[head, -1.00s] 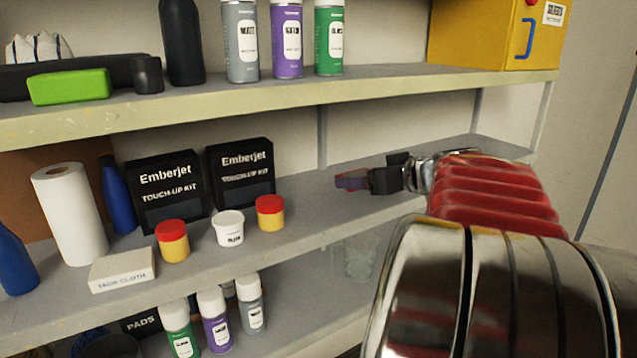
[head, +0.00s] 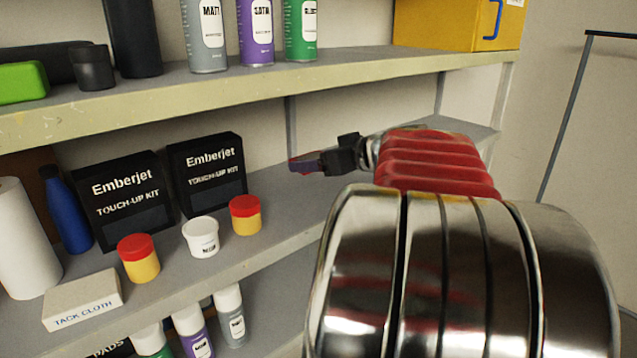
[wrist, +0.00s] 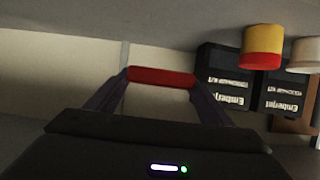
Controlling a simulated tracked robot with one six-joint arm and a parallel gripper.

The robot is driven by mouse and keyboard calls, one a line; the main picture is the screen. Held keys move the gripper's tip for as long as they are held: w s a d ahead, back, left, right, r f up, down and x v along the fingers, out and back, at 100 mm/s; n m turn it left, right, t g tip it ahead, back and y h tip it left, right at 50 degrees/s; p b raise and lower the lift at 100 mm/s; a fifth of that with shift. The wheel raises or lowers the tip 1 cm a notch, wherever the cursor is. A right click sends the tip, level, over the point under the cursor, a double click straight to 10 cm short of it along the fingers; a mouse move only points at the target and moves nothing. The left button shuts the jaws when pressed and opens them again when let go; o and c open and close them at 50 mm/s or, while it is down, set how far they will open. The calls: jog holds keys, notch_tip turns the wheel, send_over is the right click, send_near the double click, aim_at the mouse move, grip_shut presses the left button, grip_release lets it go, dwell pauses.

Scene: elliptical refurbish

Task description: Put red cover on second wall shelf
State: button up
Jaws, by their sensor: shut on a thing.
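The red cover (wrist: 162,77) is held between the purple fingertips of my gripper (wrist: 160,82) in the wrist view. In the head view only a sliver of red shows by the fingertips of my gripper (head: 300,163). The gripper is shut on the cover and points left, over the right part of the middle wall shelf (head: 272,215). It appears above that shelf's surface; its exact height is unclear. The wall shelves stand one above another, with the upper shelf (head: 330,82) over the gripper and a lower shelf (head: 268,290) below.
On the middle shelf, left of my gripper, stand two black Emberjet boxes (head: 207,175), red-lidded yellow jars (head: 245,215) and a white tub (head: 201,238). A tack cloth box (head: 82,300) lies farther left. The shelf right of the boxes looks bare. A shelf post (head: 291,130) stands behind.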

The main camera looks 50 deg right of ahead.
send_over(318, 207)
jog(key=shift+f, duration=3.05)
jog(key=shift+f, duration=0.15)
jog(key=shift+f, duration=1.75)
jog(key=o, duration=1.3)
jog(key=shift+f, duration=0.1)
jog(key=shift+c, duration=0.2)
jog(key=v, duration=1.2)
